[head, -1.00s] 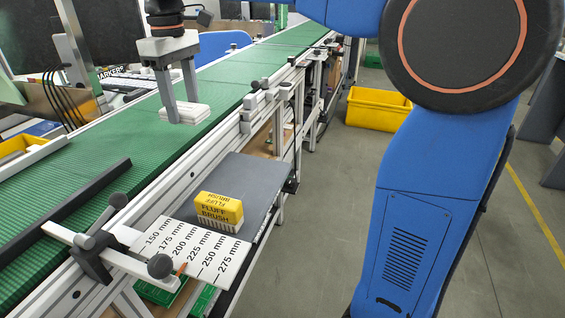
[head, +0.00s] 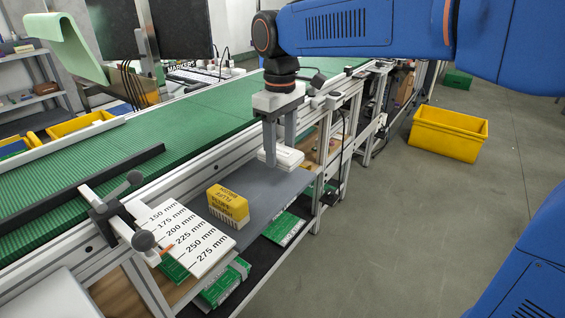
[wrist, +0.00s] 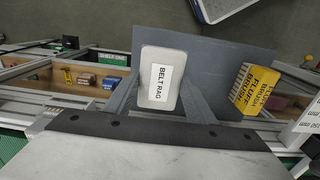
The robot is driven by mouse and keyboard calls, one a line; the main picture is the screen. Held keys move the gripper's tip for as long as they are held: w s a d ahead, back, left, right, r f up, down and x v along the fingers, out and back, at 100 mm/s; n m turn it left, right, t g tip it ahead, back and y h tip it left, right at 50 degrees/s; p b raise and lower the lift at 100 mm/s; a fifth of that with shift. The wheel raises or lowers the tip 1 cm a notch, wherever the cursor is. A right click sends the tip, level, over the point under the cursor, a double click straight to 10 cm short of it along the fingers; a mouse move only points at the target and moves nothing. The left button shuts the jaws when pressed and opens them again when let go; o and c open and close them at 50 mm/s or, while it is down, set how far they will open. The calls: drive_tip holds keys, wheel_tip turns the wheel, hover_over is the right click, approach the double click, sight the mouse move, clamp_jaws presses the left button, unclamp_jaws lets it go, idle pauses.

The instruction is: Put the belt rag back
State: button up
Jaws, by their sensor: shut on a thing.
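The belt rag (head: 283,158) is a pale, folded, rounded pad. In the wrist view the belt rag (wrist: 158,92) shows a white label reading BELT RAG. My gripper (head: 280,146) points down and is shut on it; in the wrist view the two fingers of my gripper (wrist: 161,100) sit on either side of the pad. The rag is over the far end of the grey side shelf (head: 270,190). I cannot tell whether it touches the shelf.
A yellow fluff brush (head: 228,203) stands on the shelf, nearer than the rag, beside a white millimetre scale board (head: 190,238). The green conveyor belt (head: 190,120) runs along the left. A yellow crate (head: 448,135) is on the floor at right. The shelf between brush and rag is clear.

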sight(280, 151)
drive_tip(key=shift+f, duration=2.05)
drive_tip(key=shift+f, duration=0.1)
drive_tip(key=o, duration=1)
drive_tip(key=shift+a, duration=0.1)
wheel_tip(280, 151, up, 12)
drive_tip(key=shift+r, duration=0.15)
drive_tip(key=s+d+f+m+t, duration=0.1)
drive_tip(key=s+d+f+m, duration=0.2)
drive_tip(key=s+d+f, duration=0.3)
drive_tip(key=s+d+f+m+t, duration=0.2)
drive_tip(key=s+d+f+m, duration=0.2)
drive_tip(key=s+d+f, duration=0.3)
drive_tip(key=s+d+f+m+t, duration=0.1)
drive_tip(key=s+d+f+m, duration=0.2)
drive_tip(key=s+d+f, duration=0.4)
drive_tip(key=shift+s+d+t, duration=0.2)
drive_tip(key=shift+d, duration=1.6)
drive_tip(key=shift+s+d+t, duration=0.15)
drive_tip(key=shift+d+t, duration=0.05)
drive_tip(key=shift+d, duration=1.55)
